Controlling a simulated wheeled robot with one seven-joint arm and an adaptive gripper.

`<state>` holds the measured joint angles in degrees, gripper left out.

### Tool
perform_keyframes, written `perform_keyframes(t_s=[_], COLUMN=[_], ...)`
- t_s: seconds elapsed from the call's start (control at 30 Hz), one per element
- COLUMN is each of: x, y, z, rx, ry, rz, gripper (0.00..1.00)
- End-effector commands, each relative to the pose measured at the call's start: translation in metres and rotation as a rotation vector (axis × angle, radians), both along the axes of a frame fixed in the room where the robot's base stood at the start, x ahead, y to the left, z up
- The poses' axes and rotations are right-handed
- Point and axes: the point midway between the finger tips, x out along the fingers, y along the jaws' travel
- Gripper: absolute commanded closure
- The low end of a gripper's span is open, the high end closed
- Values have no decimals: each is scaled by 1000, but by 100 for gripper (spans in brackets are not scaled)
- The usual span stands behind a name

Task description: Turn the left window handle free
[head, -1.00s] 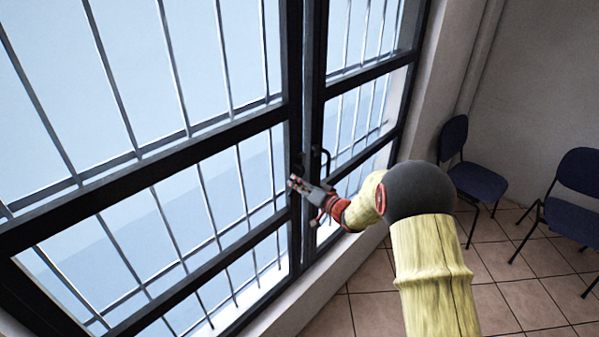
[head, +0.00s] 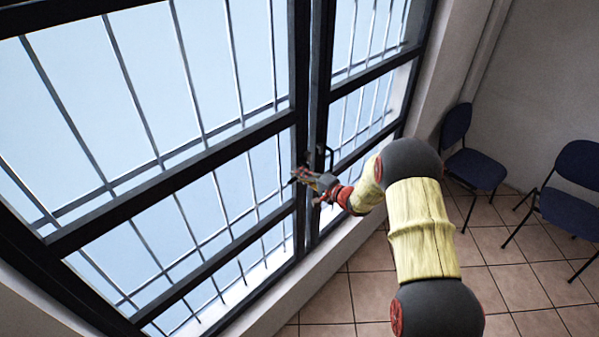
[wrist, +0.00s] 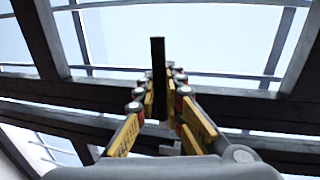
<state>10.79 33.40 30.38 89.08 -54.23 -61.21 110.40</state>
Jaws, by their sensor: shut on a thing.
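The left window handle is a dark bar that stands between my fingers in the wrist view (wrist: 158,62), its free end sticking out past them. My gripper (wrist: 163,88) has its yellow-sided fingers close on both sides of the bar, shut on it. In the head view my gripper (head: 304,177) is at the dark window frame, near the middle post. There the left handle is mostly hidden by the fingers, with a dark tip (head: 291,182) showing at their left. A second dark handle (head: 329,158) stands upright just to the right, apart from my gripper.
Large barred windows (head: 150,90) with dark frames fill the left side. A pale sill (head: 255,305) runs below them. Two blue chairs, a nearer one (head: 570,210) and a farther one (head: 478,168), stand at the right. The tiled floor (head: 505,265) between is clear.

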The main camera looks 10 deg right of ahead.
Motion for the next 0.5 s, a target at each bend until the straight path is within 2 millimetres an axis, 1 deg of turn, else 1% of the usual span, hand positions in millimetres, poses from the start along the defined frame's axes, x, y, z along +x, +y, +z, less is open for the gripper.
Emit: perform_keyframes(t_s=[0.03, 0.5], x=[0, 1], y=[-1, -1], z=[2, 2], rx=[10, 38], ry=[7, 28], rz=[-1, -3], gripper=[100, 100])
